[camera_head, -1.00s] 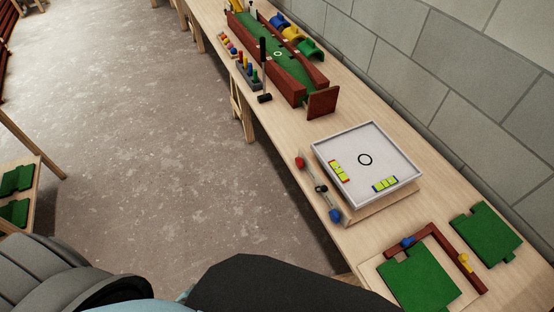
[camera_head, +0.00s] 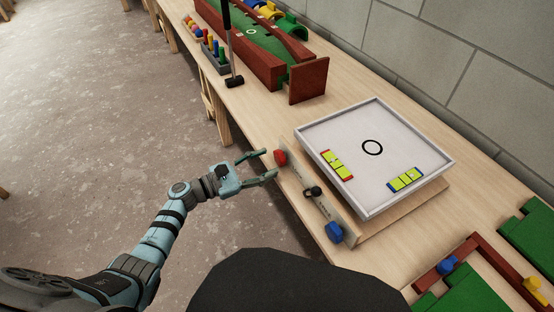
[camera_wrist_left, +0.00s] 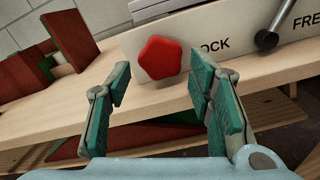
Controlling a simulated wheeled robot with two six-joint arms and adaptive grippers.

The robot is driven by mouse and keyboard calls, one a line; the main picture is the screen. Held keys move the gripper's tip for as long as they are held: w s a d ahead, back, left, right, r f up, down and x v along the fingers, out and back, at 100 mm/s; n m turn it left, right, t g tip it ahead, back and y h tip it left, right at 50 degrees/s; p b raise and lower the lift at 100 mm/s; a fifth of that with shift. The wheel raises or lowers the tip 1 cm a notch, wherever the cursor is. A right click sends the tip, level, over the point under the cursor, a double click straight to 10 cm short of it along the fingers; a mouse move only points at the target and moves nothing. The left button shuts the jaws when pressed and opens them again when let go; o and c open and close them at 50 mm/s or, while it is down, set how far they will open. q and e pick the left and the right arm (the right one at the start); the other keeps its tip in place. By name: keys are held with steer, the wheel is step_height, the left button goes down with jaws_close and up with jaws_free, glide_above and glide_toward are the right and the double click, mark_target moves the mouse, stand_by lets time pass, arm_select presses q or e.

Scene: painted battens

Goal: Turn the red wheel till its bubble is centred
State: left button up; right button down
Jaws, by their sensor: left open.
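The red wheel (camera_head: 280,157) sits at the far end of the panel on the tilting tray's left side. In the left wrist view the red wheel (camera_wrist_left: 159,58) is a lobed knob ahead of and between the fingers. My left gripper (camera_head: 270,166) is open and empty, its fingertips just short of the wheel; in the wrist view my left gripper (camera_wrist_left: 162,84) shows a wide gap. The red-ended vial (camera_head: 337,165) lies on the white tray (camera_head: 372,190); its bubble is too small to place surely. My right gripper is out of view.
A black lever (camera_head: 314,192) sits mid-panel, between LOCK and FREE labels in the wrist view. The blue wheel (camera_head: 335,232) is at the near end; a blue-ended vial (camera_head: 405,179) lies on the tray.

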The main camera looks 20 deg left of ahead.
mark_target(277, 159)
arm_select(q)
steer(key=x, duration=0.3)
steer(key=shift+w+d, duration=0.1)
steer(key=shift+d, duration=0.05)
steer(key=shift+w+d, duration=0.2)
steer(key=shift+d, duration=0.1)
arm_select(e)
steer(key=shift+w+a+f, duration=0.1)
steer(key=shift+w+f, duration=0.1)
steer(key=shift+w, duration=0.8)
arm_select(q)
steer(key=shift+c, duration=0.3)
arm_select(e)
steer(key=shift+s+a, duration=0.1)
